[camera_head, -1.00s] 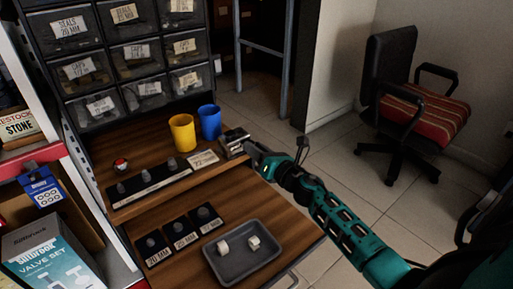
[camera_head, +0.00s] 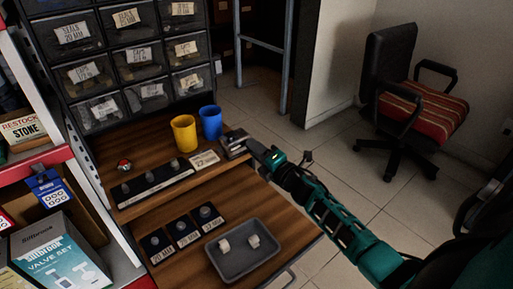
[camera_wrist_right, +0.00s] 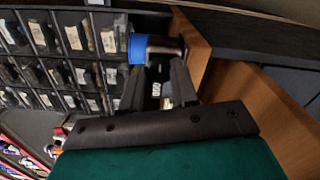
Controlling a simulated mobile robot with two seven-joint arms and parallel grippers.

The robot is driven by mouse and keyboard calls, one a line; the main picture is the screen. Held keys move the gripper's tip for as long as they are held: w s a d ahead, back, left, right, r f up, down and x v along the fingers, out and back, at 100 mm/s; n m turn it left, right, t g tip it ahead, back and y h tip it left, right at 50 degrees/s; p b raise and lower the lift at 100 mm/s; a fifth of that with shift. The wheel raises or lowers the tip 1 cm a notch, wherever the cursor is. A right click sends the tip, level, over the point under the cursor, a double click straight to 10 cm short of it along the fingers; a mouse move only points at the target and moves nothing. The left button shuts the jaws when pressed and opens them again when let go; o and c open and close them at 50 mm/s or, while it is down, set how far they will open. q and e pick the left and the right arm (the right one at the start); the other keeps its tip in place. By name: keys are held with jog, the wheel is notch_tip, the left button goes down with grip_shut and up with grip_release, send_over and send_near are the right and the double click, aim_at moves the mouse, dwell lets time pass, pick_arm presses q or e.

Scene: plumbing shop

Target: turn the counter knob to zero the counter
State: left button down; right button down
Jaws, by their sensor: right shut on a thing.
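The counter (camera_head: 234,142) is a small dark grey box at the right end of the upper wooden shelf, beside the blue cup. My right gripper (camera_head: 254,149) is at its right side, shut on the counter knob. The knob itself is hidden between the fingers. In the right wrist view, the fingers (camera_wrist_right: 166,82) reach up to the grey counter (camera_wrist_right: 165,47), with the blue cup (camera_wrist_right: 137,48) beyond. The counter's digits are too small to read. My left gripper is not in view.
A yellow cup (camera_head: 184,133) and the blue cup (camera_head: 211,122) stand behind the counter. A label (camera_head: 205,160) lies left of it. A grey tray (camera_head: 244,269) with two white pieces sits on the lower shelf. Drawers (camera_head: 130,52) rise behind; open floor lies right.

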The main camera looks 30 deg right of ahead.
jog(key=shift+m, duration=0.5)
jog(key=c, duration=0.9)
grip_release()
jog(key=shift+o, duration=0.2)
jog(key=shift+s, duration=0.15)
jog(key=s+d+p, duration=0.1)
jog(key=s+p, duration=0.1)
jog(key=s, duration=1)
jog(key=shift+s, duration=0.3)
